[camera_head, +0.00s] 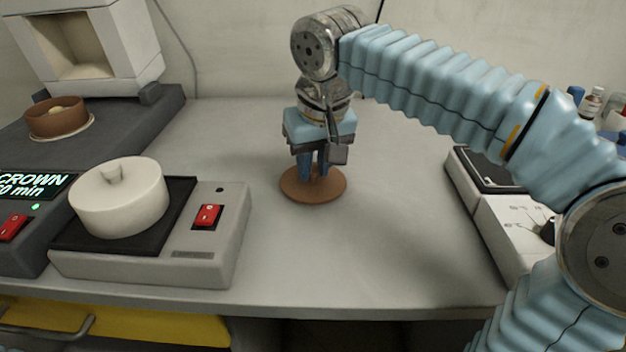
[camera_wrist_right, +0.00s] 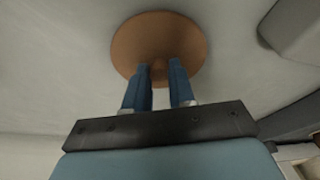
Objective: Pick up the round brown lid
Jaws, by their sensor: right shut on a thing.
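The round brown lid (camera_head: 330,191) is a flat disc on the grey table, in the middle of the head view. My right gripper (camera_head: 317,176) comes down on it from above, its blue fingers shut on the lid's small central knob. In the right wrist view the lid (camera_wrist_right: 140,38) lies beyond the fingertips (camera_wrist_right: 160,70), with the knob between them. I cannot tell whether the lid touches the table or is just above it. My left gripper is not in view.
A hot plate (camera_head: 225,240) with a white lidded pot (camera_head: 120,205) stands at left. Behind it, a brown pot (camera_head: 57,118) sits on a dark unit near a white furnace-like box (camera_head: 120,45). Another device (camera_head: 500,215) stands at right. The table around the lid is clear.

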